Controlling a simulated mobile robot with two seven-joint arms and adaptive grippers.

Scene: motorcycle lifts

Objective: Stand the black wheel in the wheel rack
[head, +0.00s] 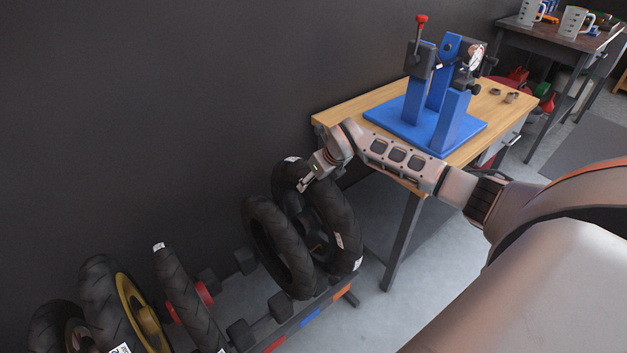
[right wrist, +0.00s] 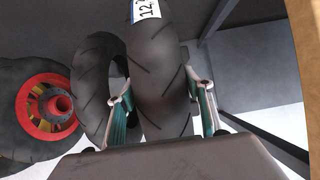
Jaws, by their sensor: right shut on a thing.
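My right gripper (head: 307,184) is shut across the tyre of the black wheel (head: 345,221) at its top edge. In the right wrist view the fingers (right wrist: 165,108) lie on both sides of this tyre (right wrist: 160,68), which has a white label. The wheel is upright and slightly tilted, at the right end of the wheel rack (head: 311,317). Whether its lower edge rests in the rack or hangs just above it I cannot tell. My left gripper is not in view.
Another dark wheel (head: 262,238) stands close on the left and partly overlaps the held one. Further left are a red-hubbed wheel (head: 178,290) and a yellow-rimmed wheel (head: 98,285). A wooden bench (head: 345,110) with a blue stand (head: 452,120) is close on the right. A dark wall is behind.

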